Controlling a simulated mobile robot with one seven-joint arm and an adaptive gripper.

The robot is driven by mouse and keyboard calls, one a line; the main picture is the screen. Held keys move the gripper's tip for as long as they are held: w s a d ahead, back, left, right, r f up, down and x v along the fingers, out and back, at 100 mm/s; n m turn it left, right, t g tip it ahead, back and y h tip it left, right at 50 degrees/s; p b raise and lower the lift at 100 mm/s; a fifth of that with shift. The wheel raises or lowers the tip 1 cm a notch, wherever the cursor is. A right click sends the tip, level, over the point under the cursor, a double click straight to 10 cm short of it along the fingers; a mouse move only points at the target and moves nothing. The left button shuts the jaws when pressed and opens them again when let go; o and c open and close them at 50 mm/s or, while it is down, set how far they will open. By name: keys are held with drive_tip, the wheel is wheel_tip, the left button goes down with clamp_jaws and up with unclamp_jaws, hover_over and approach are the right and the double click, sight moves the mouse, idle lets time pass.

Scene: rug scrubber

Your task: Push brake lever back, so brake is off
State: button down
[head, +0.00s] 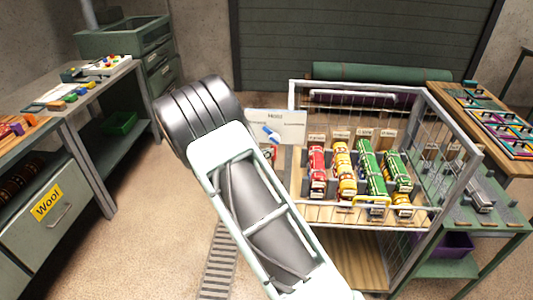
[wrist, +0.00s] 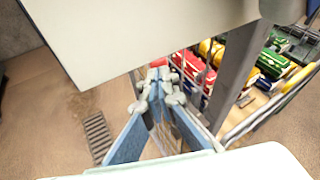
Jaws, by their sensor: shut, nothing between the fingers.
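I cannot make out the brake lever with certainty in either view. In the wrist view my gripper (wrist: 157,88) is shut and empty, with its blue fingers converging. Just beyond its tips is a small red part (wrist: 158,63); I cannot tell whether it is the lever or whether the tips touch it. In the head view my arm covers the area left of the wire-sided cart (head: 292,95). A small blue-and-white piece (head: 271,133) shows in front of a white sign (head: 290,118); I cannot tell what it belongs to.
The cart holds red, yellow and green rolls (head: 317,170), close to the right of my gripper in the wrist view. A grey post (wrist: 235,75) stands beside it. A floor grate (head: 217,265) lies below. A workbench (head: 75,95) is at left; open floor lies between.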

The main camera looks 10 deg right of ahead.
drive_tip(key=shift+w+d+f+b, duration=0.1)
drive_tip(key=shift+w+f+b, duration=0.15)
drive_tip(key=shift+w, duration=0.2)
drive_tip(key=shift+w+d+f+b, duration=0.1)
drive_tip(key=shift+w+b, duration=0.15)
drive_tip(key=shift+w, duration=0.15)
drive_tip(key=shift+w, duration=0.1)
drive_tip(key=shift+r, duration=0.1)
